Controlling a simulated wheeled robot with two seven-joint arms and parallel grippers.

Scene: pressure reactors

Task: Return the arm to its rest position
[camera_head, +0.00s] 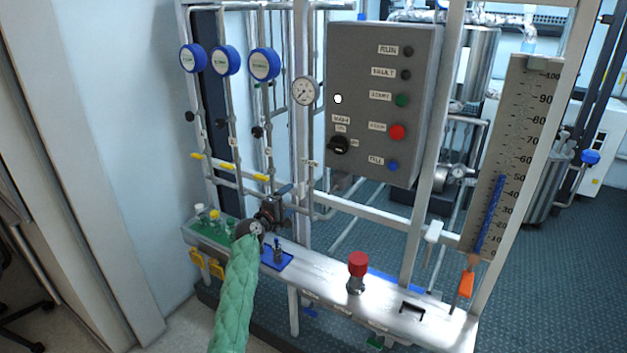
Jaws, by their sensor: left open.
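My left arm, in a green quilted sleeve, comes up from the bottom of the head view. My left gripper (278,206) is at its end, dark, above the left part of the white bench ledge (325,277). It is open, and I see nothing held in it. It is small in the picture and lies in front of the pipe frame, so its distance from the pipes is hard to judge. My right arm and gripper are not in view.
A grey control panel (372,170) stands behind the ledge. A red-topped valve (357,264), a blue tray (276,260) and a green tray (208,232) with small bottles are on the ledge. Vertical pipes, a round gauge (304,91) and a scale board (514,150) rise nearby.

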